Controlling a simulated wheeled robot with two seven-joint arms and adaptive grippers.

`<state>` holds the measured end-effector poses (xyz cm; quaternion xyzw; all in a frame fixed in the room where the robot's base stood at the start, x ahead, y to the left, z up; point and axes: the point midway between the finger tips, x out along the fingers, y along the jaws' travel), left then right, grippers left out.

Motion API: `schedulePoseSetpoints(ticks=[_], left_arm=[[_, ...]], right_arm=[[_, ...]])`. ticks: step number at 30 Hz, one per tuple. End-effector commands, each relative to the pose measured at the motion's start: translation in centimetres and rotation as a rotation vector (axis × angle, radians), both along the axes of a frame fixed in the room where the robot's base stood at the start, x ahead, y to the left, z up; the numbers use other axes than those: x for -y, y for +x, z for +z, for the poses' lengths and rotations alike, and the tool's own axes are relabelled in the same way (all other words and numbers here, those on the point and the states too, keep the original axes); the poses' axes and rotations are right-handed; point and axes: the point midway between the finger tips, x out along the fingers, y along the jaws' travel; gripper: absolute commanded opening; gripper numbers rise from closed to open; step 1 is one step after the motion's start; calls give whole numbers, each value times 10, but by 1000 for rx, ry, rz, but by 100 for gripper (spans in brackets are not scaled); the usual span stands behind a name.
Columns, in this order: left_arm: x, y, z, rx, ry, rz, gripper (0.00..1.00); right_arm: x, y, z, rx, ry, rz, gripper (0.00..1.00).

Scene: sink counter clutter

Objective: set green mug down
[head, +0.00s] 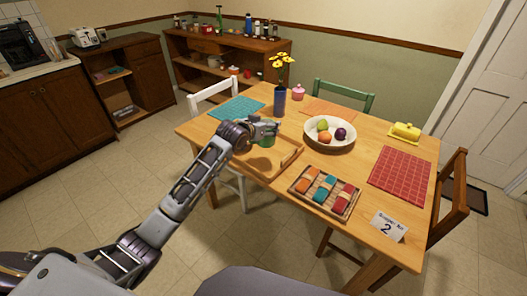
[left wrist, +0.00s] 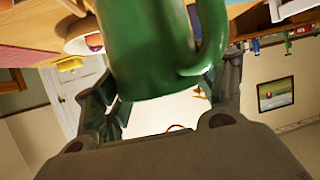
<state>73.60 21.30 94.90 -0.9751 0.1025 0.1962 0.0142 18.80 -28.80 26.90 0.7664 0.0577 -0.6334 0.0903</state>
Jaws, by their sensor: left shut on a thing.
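My left gripper (head: 264,130) is over the table and shut on a green mug (head: 267,142). In the left wrist view the mug (left wrist: 150,50) fills the upper middle between the two fingers, with its handle on the right side. The mug is at the wooden tray (head: 262,176) on the near left of the table; the gripper hides its upper part. I cannot tell whether the mug's base touches the tray. My right gripper is not in view.
On the table (head: 245,102) are a white fruit bowl (head: 330,145), a blue vase (head: 280,102) with yellow flowers, a crate of folded cloths (head: 325,191), a red placemat (head: 400,175), a teal placemat (head: 237,108), a yellow butter dish (head: 405,131) and a number card (head: 388,228).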

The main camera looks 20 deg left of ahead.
Motion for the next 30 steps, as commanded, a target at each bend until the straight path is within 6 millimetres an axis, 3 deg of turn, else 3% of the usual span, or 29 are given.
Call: schedulePoseSetpoints(ticks=[12,24,30], left_arm=[[0,0,-1,1,0,0,38],[0,0,-43,1,0,0,38],[0,0,-49,2,0,0,38]], right_arm=[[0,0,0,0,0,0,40],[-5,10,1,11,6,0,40],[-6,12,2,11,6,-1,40]])
